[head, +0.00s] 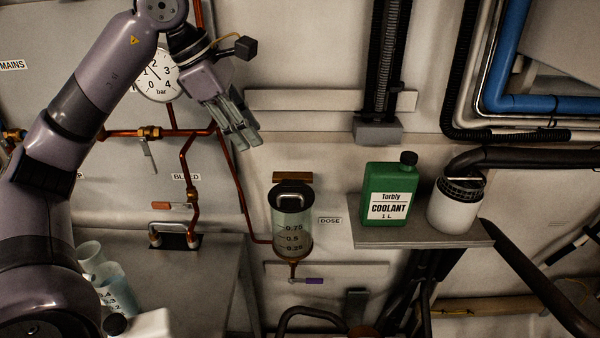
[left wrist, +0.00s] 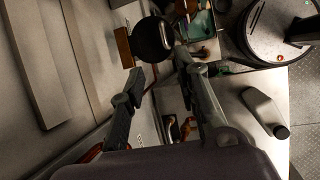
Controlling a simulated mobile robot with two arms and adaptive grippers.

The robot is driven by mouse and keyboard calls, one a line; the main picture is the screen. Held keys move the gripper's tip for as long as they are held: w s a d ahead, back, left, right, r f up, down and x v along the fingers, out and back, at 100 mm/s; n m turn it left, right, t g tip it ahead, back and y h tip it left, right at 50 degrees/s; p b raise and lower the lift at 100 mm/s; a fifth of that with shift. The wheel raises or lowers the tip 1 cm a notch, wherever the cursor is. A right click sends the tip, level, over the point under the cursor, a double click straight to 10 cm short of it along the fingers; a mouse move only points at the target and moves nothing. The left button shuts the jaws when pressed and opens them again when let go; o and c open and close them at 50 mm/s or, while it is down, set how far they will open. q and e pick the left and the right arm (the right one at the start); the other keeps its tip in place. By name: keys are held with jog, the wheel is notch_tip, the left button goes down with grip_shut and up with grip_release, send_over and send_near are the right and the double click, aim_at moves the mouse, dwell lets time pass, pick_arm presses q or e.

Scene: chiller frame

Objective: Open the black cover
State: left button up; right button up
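The black cover (head: 291,195) sits shut on top of a clear dosing cylinder (head: 292,228) with level marks, fixed to the wall below a small brown block. A handle loop shows on the cover. In the left wrist view the round black cover (left wrist: 153,40) lies just beyond the fingertips. My left gripper (head: 243,142) is above and to the left of the cover, pointing down, apart from it. In the left wrist view its two fingers (left wrist: 160,68) are spread with nothing between them. My right gripper is in neither view.
A shelf (head: 425,238) right of the cylinder carries a green coolant bottle (head: 388,195) and a white canister (head: 455,205). Copper pipes (head: 187,150) and a pressure gauge (head: 158,77) are at the left. A purple-handled valve (head: 314,281) is below the cylinder.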

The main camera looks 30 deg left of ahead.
pick_arm(q)
send_near(282, 195)
jog(key=x, duration=0.1)
jog(key=p+x, duration=0.1)
jog(key=x, duration=0.1)
jog(key=p+x, duration=0.1)
jog(key=x, duration=0.1)
jog(key=shift+w+d+r, duration=0.15)
jog(key=shift+w+d, duration=0.05)
jog(key=shift+d, duration=0.1)
jog(key=shift+x, duration=1.05)
jog(key=shift+w+f, duration=0.3)
jog(key=shift+f, duration=0.1)
grip_shut()
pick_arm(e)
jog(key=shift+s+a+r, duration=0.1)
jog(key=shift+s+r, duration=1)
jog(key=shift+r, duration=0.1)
